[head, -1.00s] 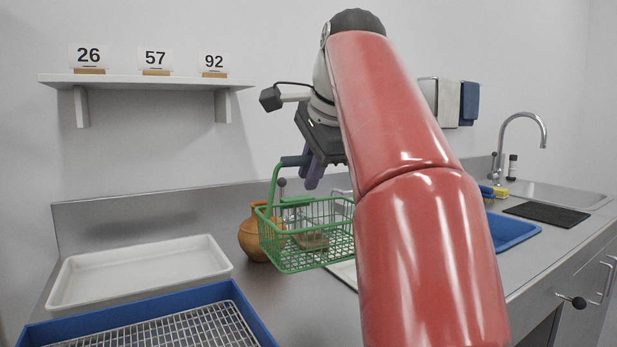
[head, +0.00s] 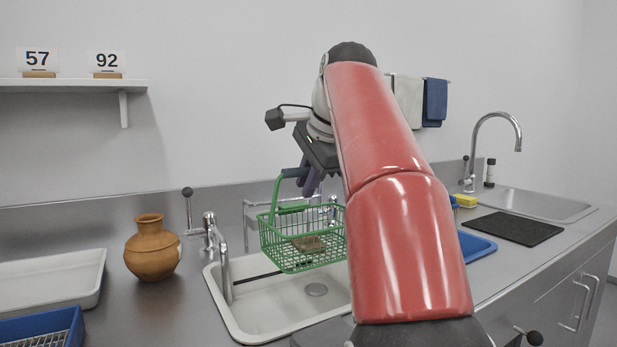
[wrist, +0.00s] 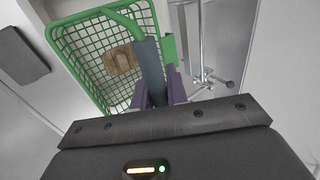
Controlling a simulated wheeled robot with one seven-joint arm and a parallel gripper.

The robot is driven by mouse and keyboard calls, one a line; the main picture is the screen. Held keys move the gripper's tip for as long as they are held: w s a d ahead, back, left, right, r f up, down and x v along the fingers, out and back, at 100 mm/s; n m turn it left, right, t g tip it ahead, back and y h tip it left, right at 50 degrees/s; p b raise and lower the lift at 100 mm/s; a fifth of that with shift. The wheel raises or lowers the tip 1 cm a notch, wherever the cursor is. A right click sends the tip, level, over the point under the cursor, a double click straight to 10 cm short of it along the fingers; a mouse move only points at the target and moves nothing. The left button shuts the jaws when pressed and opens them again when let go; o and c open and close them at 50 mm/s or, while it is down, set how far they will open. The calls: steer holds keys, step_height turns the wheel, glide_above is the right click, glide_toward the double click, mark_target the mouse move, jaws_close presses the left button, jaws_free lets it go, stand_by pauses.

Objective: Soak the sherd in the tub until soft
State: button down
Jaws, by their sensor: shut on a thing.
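My gripper (head: 310,184) is shut on the dark grip of a green wire basket's handle. The basket (head: 272,243) hangs roughly level, and its handle, mesh and open top also show in the wrist view (wrist: 66,42). One brown sherd (head: 309,243) lies inside on the basket floor; the wrist view shows it too (wrist: 121,61). In the head view the basket appears above the white tub (head: 232,322), a sunken basin with a drain. I cannot tell whether it holds water. My arm hides the tub's right part.
A tap (head: 214,240) stands at the tub's back left edge, beside a clay pot (head: 153,250). A white tray (head: 50,283) and blue tray (head: 25,330) lie at left.

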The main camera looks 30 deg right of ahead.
steer(key=shift+a+f, duration=0.1)
steer(key=shift+f, duration=1.65)
step_height(320, 180, down, 2)
steer(key=b, duration=0.2)
steer(key=shift+f+b, duration=0.2)
steer(key=shift+b, duration=0.2)
step_height(320, 180, down, 12)
steer(key=b, duration=0.9)
steer(key=shift+f, duration=0.1)
stand_by(4.0)
